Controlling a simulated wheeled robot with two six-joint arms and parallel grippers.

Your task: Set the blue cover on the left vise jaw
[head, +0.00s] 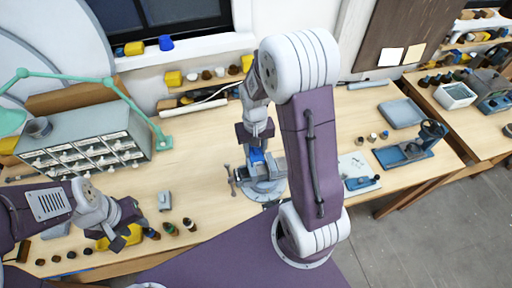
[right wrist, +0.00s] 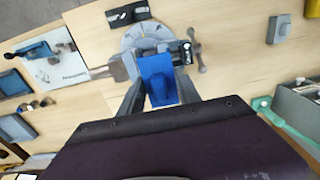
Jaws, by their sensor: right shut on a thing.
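The blue cover (head: 257,155) is gripped by my right gripper (head: 256,147), directly above the grey vise (head: 264,186) near the middle of the bench. In the right wrist view the blue cover (right wrist: 158,78) sits between my two fingers (right wrist: 160,98) and overlaps the vise (right wrist: 143,38), hiding part of its jaws. I cannot tell whether the cover touches a jaw. My left gripper (head: 124,229) hangs over the front left of the bench, its fingers apart and empty, well away from the vise.
A grey drawer cabinet (head: 85,147) and a green lamp arm (head: 85,82) stand at the left. Small bottles (head: 170,229) lie along the front left. A blue stand (head: 408,150) and a white sheet (head: 355,166) are to the right. The bench between cabinet and vise is mostly clear.

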